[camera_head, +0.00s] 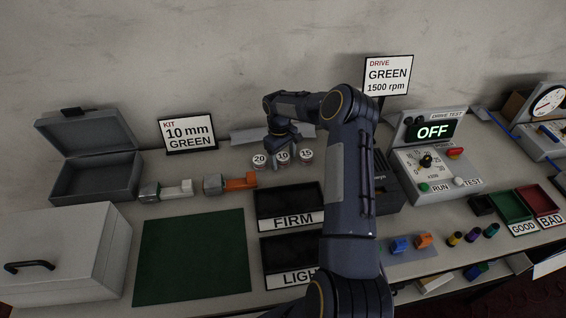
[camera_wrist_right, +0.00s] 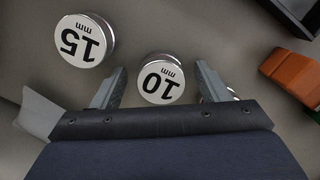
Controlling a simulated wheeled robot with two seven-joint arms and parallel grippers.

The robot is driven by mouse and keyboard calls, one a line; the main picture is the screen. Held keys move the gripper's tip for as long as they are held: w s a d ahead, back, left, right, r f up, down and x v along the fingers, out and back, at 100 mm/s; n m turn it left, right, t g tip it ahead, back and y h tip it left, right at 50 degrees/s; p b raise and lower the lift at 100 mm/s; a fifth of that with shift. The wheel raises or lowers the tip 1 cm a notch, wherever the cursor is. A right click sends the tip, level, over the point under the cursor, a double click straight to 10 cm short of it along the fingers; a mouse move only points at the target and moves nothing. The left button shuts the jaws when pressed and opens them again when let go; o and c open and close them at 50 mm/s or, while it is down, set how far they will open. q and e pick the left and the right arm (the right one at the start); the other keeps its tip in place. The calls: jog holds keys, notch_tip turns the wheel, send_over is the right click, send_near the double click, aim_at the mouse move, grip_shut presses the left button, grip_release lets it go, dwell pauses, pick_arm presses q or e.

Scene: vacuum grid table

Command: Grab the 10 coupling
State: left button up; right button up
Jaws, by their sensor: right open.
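The 10 coupling (camera_head: 283,157) is a short silver cylinder with a white top marked 10. It stands upright on the table between the 20 coupling (camera_head: 260,161) and the 15 coupling (camera_head: 306,156). In the right wrist view the 10 coupling (camera_wrist_right: 161,79) sits between the fingertips of my right gripper (camera_wrist_right: 160,88), which is open, with a gap on each side. The 15 coupling (camera_wrist_right: 84,41) is outside the left finger. The 20 coupling is mostly hidden behind the right finger. In the head view my right gripper (camera_head: 284,138) is over the couplings. My left gripper is not in view.
Two motor-like parts, one white (camera_head: 166,190) and one orange (camera_head: 230,183), lie left of the couplings. The FIRM tray (camera_head: 291,219) is in front. A sign (camera_head: 188,131) reads 10 mm GREEN. A green mat (camera_head: 190,256) lies clear at front left.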

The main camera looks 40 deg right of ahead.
jog(key=c, duration=1.1)
jog(key=shift+r, duration=0.1)
